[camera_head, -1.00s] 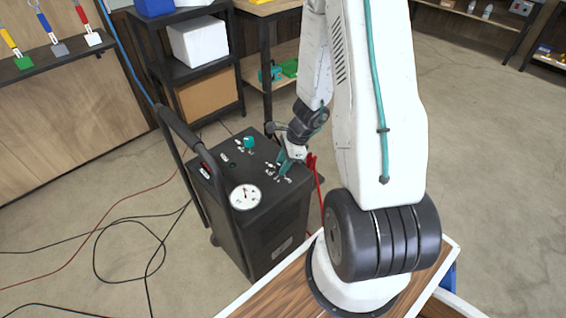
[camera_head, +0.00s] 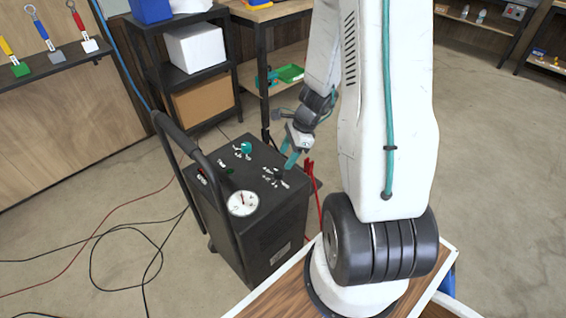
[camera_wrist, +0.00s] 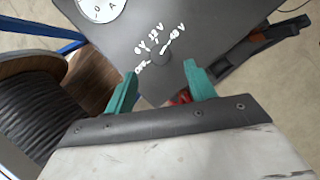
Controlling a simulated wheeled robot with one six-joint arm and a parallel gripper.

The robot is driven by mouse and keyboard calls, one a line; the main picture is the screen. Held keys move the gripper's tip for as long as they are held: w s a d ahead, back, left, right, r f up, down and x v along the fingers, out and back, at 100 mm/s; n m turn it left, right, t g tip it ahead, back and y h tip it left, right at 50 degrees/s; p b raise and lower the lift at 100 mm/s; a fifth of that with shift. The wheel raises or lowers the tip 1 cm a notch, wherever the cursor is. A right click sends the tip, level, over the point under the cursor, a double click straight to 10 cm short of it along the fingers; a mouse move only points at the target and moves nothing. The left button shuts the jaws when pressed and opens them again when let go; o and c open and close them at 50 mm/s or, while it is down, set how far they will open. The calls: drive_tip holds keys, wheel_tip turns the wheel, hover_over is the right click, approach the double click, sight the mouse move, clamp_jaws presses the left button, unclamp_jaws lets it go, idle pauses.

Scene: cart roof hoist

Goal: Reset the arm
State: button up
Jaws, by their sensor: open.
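My gripper (camera_head: 291,161) has teal fingers and hangs just above the right side of the top panel of a black wheeled cart (camera_head: 262,221). In the wrist view my gripper (camera_wrist: 158,82) is open, with nothing between its fingers. A dark selector knob (camera_head: 279,173) with white markings sits on the panel just below the fingers; in the wrist view the marked knob (camera_wrist: 160,60) lies beyond the fingertips, apart from them.
The cart carries a round white gauge (camera_head: 242,203), a teal knob (camera_head: 246,147) and a tall handle (camera_head: 186,143). Red and black cables (camera_head: 92,252) lie on the floor to the left. A dark shelf (camera_head: 190,71) with boxes stands behind. Open floor lies at the right.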

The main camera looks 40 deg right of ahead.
drive_tip(key=shift+s+d+r, duration=0.15)
drive_tip(key=shift+d+r, duration=0.05)
drive_tip(key=shift+r, duration=0.35)
drive_tip(key=s+a+r+n+h, duration=0.1)
drive_tip(key=s+a+r+n, duration=0.5)
drive_tip(key=r+n, duration=0.2)
drive_tip(key=s+a+r+n+h, duration=0.1)
drive_tip(key=s+a+r+n, duration=0.4)
drive_tip(key=r+n, duration=0.3)
drive_tip(key=s+a+r+n+h, duration=0.2)
drive_tip(key=s+a+r+n, duration=0.4)
drive_tip(key=r, duration=0.7)
drive_tip(key=shift+s+a+n+g, duration=0.35)
drive_tip(key=shift+s+n+g, duration=0.1)
drive_tip(key=shift+n, duration=0.45)
